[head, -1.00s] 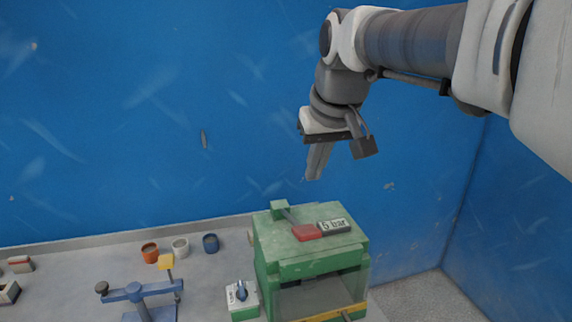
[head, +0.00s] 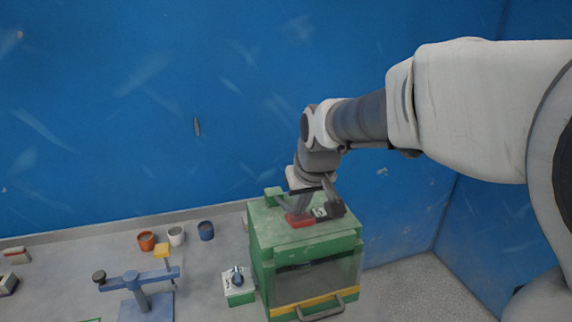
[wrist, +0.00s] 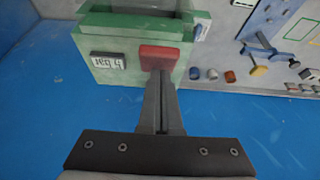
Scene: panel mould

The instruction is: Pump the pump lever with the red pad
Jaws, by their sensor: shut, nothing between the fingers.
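The pump lever's red pad (head: 299,219) sits on top of a green machine (head: 262,240) with a clear front and a yellow-striped bottom edge. The red pad (wrist: 160,57) also shows in the wrist view, at the tips of my fingers. My gripper (head: 301,210) points down at the pad, fingers together and empty. In the wrist view my gripper (wrist: 161,80) has its tips at the pad's near edge; I cannot tell whether they touch it. The lever's green pivot block (head: 273,193) stands at the back left of the machine's top. My gripper partly hides the lever arm.
A "5 bar" label (wrist: 108,60) is beside the pad. Left of the machine are a small switch box (head: 238,287), a blue clamp stand (head: 145,290) and orange, white and blue cups (head: 206,230). A blue wall (head: 120,110) rises behind.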

